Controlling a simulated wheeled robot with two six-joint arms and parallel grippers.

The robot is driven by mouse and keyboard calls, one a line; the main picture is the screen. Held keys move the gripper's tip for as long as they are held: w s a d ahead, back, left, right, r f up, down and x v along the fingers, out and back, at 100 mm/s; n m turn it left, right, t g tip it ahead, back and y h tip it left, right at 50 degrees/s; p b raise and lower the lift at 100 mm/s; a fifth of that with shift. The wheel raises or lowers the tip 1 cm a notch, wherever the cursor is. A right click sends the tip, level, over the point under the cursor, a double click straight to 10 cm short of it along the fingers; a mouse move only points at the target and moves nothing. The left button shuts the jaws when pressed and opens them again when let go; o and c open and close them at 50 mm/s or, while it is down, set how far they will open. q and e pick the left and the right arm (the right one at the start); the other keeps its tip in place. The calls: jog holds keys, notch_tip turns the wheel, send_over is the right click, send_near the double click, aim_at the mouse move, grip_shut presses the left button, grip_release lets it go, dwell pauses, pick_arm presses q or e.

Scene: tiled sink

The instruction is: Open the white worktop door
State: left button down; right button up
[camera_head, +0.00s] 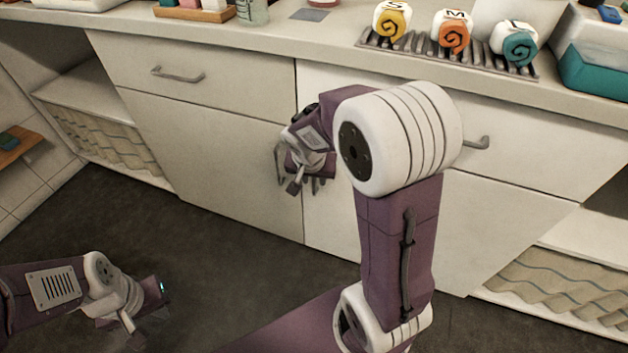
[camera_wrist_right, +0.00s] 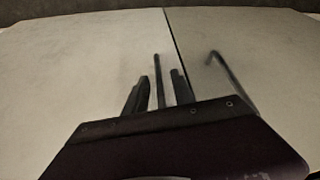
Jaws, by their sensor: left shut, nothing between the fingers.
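Two white worktop doors, a left one (camera_head: 225,155) and a right one (camera_head: 326,225), are closed flush, meeting at a vertical seam. My right gripper (camera_head: 304,185) is at the right door, just right of the seam. In the right wrist view, which looks upside down, its open fingers (camera_wrist_right: 159,90) stand either side of that door's dark bar handle (camera_wrist_right: 158,70), with gaps showing. The left door's handle (camera_head: 279,163) is just outside the gripper; it also shows in the wrist view (camera_wrist_right: 222,72). My left gripper (camera_head: 128,320) is shut and empty, low at the left, away from the doors.
A closed drawer with a handle (camera_head: 178,75) is above the left door; another drawer handle (camera_head: 478,143) shows right of my arm. The worktop holds rolled towels (camera_head: 452,33) on a rack (camera_head: 375,42). Open shelves flank the doors. Dark floor (camera_head: 230,265) in front is clear.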

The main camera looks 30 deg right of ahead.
grip_shut()
dwell(1.4)
